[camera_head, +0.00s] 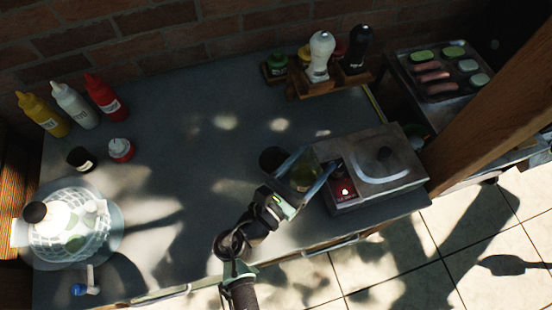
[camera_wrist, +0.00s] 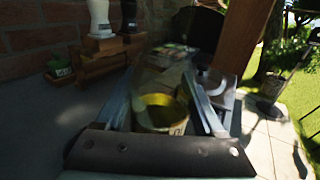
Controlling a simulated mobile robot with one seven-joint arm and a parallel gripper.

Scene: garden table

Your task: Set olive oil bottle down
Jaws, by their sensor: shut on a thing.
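The olive oil bottle (camera_head: 304,178) is a clear olive-yellow container near the table's front edge, just left of the grey metal box. In the wrist view the bottle (camera_wrist: 158,112) shows yellowish glass with a pale label, between the two fingers. My gripper (camera_head: 309,169) is shut on it, with one finger on each side; it also shows in the wrist view (camera_wrist: 162,100). The bottle's base is hidden, so I cannot tell whether it touches the grey table (camera_head: 190,150).
The grey box (camera_head: 385,168) with a red display stands close on the right. A dark round item (camera_head: 272,159) is beside the bottle. Shakers (camera_head: 320,55) stand in a wooden rack behind. Sauce bottles (camera_head: 103,94) and a glass bowl (camera_head: 70,225) are left. The table's middle is free.

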